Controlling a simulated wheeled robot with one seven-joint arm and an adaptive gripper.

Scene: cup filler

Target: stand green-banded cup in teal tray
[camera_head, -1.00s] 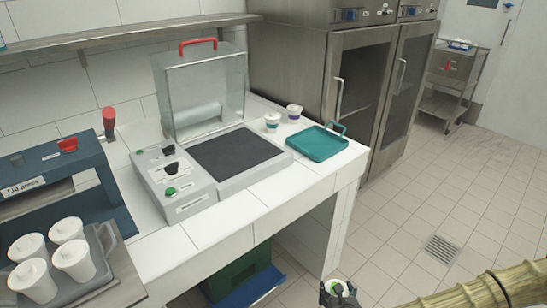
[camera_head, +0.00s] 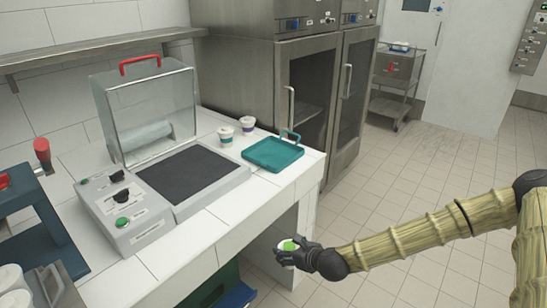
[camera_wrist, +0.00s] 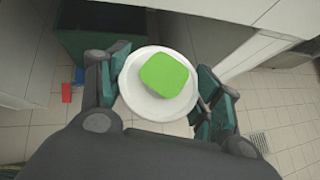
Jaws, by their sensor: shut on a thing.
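My gripper (camera_head: 297,256) is shut on a white cup (camera_head: 287,246) with green on its top, in front of the counter and below its top. In the wrist view the cup's white rim (camera_wrist: 136,98) lies between the two fingers, with a green square (camera_wrist: 164,74) on top. Its side and any band are hidden. The teal tray (camera_head: 262,165) lies empty on the counter's right end, its handle at the back right. Two other white cups stand behind it: one with a teal band (camera_head: 226,137) and one with a purple band (camera_head: 248,125).
A sealing machine (camera_head: 165,205) with a raised clear lid (camera_head: 147,110) takes up the counter left of the tray. The counter's front edge (camera_head: 250,208) lies between my gripper and the tray. A steel cabinet (camera_head: 310,90) stands behind.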

